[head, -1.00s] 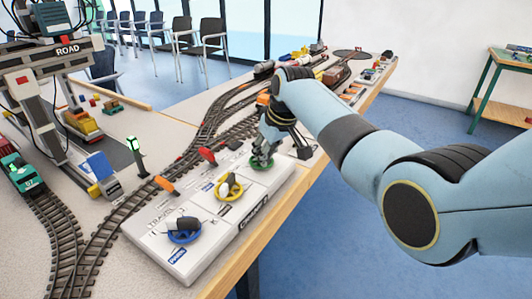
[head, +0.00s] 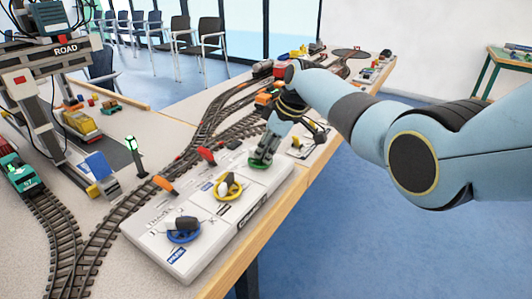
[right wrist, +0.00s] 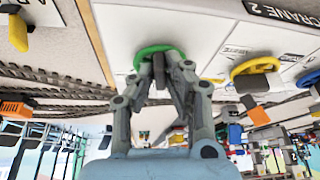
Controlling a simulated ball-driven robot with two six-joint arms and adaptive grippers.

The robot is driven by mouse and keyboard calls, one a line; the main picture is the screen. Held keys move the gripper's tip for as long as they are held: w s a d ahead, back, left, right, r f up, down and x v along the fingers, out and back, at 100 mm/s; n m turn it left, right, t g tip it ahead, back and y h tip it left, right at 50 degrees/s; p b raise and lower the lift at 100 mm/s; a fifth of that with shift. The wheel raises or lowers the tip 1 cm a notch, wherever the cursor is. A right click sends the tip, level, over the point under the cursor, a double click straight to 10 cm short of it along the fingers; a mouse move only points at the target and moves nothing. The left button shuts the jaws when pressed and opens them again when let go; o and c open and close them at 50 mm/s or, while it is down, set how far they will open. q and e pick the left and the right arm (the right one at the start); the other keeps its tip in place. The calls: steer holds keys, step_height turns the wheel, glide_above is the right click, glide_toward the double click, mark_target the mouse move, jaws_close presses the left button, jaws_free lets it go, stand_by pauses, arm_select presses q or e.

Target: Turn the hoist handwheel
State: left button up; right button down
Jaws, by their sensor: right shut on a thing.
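A white control panel (head: 200,256) lies along the table's edge with three handwheels in a row. The blue handwheel (head: 183,236) is nearest, the yellow handwheel (head: 238,190) is in the middle and the green handwheel (head: 252,163) is farthest. My right gripper (head: 262,160) is down at the green handwheel, which it partly hides. In the right wrist view my right gripper (right wrist: 160,66) is shut on the green wheel's dark grip, beside the green rim (right wrist: 150,49). I cannot read which wheel is marked for the hoist. My left gripper is out of view.
Model tracks (head: 95,235) run left of the panel, with a green locomotive (head: 20,177) on them. A grey gantry crane (head: 40,110) marked ROAD stands at the left. Small coloured levers stand behind the panel. Open floor (head: 330,240) lies right of the table.

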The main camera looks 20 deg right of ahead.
steer(key=shift+w+d+f+n+g+b, duration=0.1)
steer(key=shift+n+g+b, duration=0.05)
steer(key=shift+n+b, duration=0.3)
steer(key=shift+w+d+f+n+g+b, duration=0.1)
steer(key=shift+n+g+b, duration=0.1)
steer(key=shift+n, duration=0.35)
steer(key=n+b, duration=0.1)
steer(key=n+g+b, duration=0.1)
steer(key=b, duration=0.1)
steer(key=n+y+b, duration=0.1)
steer(key=n, duration=0.1)
steer(key=shift+w+b, duration=0.3)
steer(key=shift+b, duration=0.05)
steer(key=shift+w+r+n+g+b, duration=0.1)
steer(key=shift+n+g+b, duration=0.25)
steer(key=shift+n+b, duration=0.3)
steer(key=shift+w+r+n+g+b, duration=0.1)
steer(key=shift+n+g+b, duration=0.2)
steer(key=shift+n+b, duration=0.35)
steer(key=c, duration=1.4)
jaws_free()
steer(key=shift+o, duration=0.2)
steer(key=shift+d+r, duration=0.1)
steer(key=v, duration=1.1)
steer(key=shift+d+r, duration=0.3)
